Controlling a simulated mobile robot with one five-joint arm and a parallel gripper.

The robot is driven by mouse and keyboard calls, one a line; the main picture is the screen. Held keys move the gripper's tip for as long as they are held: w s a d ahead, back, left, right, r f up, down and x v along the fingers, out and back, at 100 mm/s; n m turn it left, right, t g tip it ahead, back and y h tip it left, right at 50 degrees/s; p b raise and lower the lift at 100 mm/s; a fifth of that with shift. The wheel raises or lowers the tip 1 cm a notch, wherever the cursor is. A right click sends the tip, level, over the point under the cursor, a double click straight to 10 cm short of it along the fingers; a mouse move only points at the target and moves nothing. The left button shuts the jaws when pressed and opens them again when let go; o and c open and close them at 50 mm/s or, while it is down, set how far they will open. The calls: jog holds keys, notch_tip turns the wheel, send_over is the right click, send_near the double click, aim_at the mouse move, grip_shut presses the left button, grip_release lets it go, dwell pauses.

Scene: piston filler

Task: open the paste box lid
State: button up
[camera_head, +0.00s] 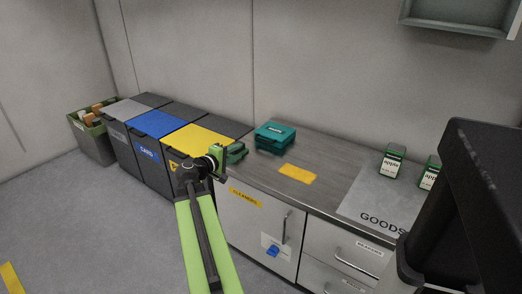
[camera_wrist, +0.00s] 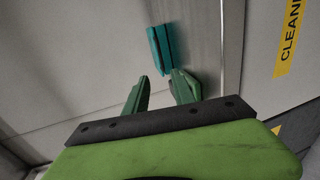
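A teal box (camera_head: 274,137), which I take for the paste box, sits on the grey worktop against the back wall. It also shows in the wrist view (camera_wrist: 161,50), beyond my fingertips. Its lid looks down, but it is too small to be sure. My gripper (camera_head: 238,152) is at the left end of the worktop, just left of the box and apart from it. In the wrist view, its two green fingers (camera_wrist: 160,78) are spread with nothing between them.
A yellow patch (camera_head: 298,173) lies on the worktop right of the box. Green apple cartons (camera_head: 392,162) stand on the grey goods mat (camera_head: 372,208). Bins with a yellow lid (camera_head: 200,140) and a blue lid (camera_head: 155,124) stand left. A cabinet (camera_head: 455,18) hangs upper right.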

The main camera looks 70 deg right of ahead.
jog(key=b+x, duration=0.3)
jog(key=x, duration=1.4)
jog(key=shift+d+b, duration=0.15)
jog(key=shift+b, duration=0.15)
grip_shut()
dwell(0.4)
